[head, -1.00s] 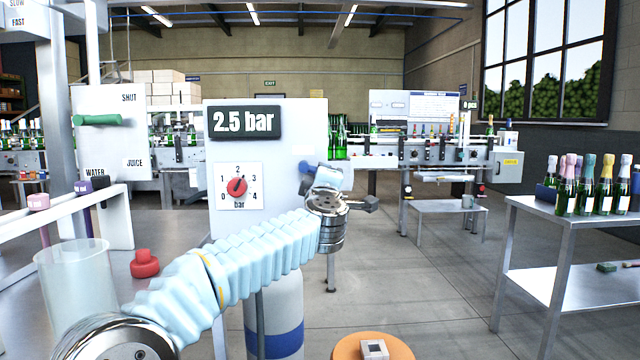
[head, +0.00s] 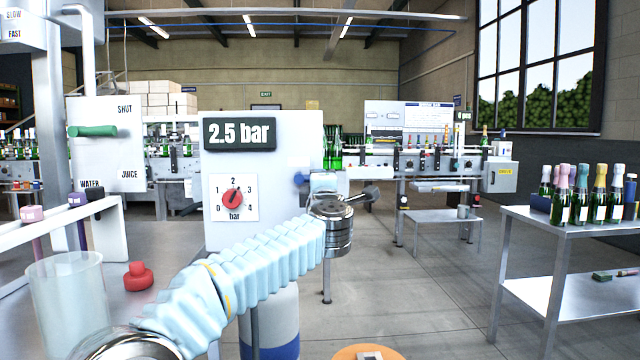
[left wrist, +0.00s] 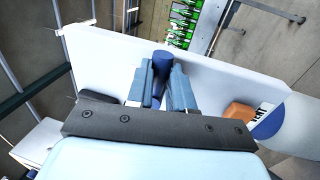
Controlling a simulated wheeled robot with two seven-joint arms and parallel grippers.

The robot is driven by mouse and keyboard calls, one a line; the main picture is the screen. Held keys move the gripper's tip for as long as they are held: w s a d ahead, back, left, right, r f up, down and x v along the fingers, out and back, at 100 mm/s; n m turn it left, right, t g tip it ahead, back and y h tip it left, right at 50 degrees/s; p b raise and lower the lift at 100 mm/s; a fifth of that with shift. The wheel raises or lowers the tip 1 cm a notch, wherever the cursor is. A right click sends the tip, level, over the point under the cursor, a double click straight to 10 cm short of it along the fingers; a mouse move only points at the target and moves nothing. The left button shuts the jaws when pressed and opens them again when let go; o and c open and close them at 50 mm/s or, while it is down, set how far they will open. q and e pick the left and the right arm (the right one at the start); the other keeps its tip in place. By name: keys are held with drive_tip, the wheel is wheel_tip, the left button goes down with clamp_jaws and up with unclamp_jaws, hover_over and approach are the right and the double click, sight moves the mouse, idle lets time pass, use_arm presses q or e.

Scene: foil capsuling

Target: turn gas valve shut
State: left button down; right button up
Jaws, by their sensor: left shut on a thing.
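The gas valve's blue handle (head: 300,178) sits at the right side of the white panel (head: 295,140). In the left wrist view the blue handle (left wrist: 162,62) stands between the two blue-grey fingers of my left gripper (left wrist: 164,82), which is shut on it. In the head view my left forearm hides the lower panel and my wrist hides most of the gripper. The display (head: 238,134) reads 2.5 bar. The round dial (head: 236,197) has a red knob, its mark pointing up and slightly right. My right gripper is not in view.
A gas cylinder (head: 282,310) with a blue band stands below the panel. At left are a green-handled valve panel (head: 95,150), a clear beaker (head: 70,300) and a red knob-like piece (head: 138,276). A steel table (head: 570,226) with several bottles stands at right; the floor between is open.

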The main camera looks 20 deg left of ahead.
use_arm(q)
drive_tip(key=shift+f, duration=0.1)
drive_tip(key=c, duration=1)
unclamp_jaws()
drive_tip(key=b+v, duration=0.3)
drive_tip(key=v, duration=1)
drive_tip(key=shift+s+d, duration=0.15)
drive_tip(key=shift+s, duration=0.2)
drive_tip(key=shift+f, duration=0.1)
